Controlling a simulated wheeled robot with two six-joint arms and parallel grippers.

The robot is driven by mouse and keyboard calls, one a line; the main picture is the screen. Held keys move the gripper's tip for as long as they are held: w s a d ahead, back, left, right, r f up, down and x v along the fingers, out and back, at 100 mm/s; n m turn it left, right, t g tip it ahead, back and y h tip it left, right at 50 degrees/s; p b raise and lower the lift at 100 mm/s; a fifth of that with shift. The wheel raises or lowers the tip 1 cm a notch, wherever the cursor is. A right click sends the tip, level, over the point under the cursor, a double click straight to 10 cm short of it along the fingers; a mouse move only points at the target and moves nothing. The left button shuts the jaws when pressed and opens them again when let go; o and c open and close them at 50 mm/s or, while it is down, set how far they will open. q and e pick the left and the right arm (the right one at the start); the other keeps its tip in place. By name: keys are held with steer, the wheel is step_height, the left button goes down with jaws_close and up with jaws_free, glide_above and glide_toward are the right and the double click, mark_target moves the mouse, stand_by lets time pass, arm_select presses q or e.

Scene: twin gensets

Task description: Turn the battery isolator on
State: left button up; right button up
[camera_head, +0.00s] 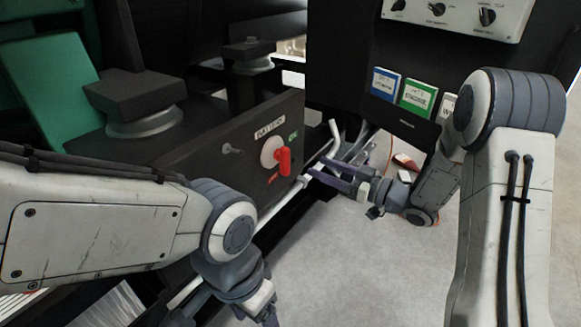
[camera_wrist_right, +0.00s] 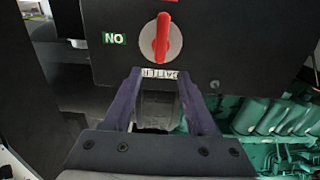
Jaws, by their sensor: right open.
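The battery isolator is a red handle (camera_head: 284,161) on a pale round plate (camera_head: 268,150), set in a dark panel. The handle also shows in the right wrist view (camera_wrist_right: 162,36), standing vertical, its line running toward a red label. A green ON label (camera_wrist_right: 114,39) sits beside the plate, upside down in that view. My right gripper (camera_head: 306,175) is open, to the right of the handle; its fingers (camera_wrist_right: 160,74) are spread and empty, apart from the handle. My left gripper (camera_head: 268,312) is low in the head view, partly cut off, its jaws unclear.
A small knob (camera_head: 231,149) sticks out of the panel left of the isolator. A black box with blue and green labels (camera_head: 417,97) and a white switch panel (camera_head: 455,14) stand at the right. Green machinery (camera_wrist_right: 265,125) shows in the wrist view. Grey floor lies open below.

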mark_target(289, 154)
steer(key=b+x, duration=0.2)
steer(key=x, duration=0.6)
steer(key=shift+w+a, duration=0.15)
steer(key=shift+a, duration=0.1)
steer(key=shift+x, duration=0.75)
jaws_close()
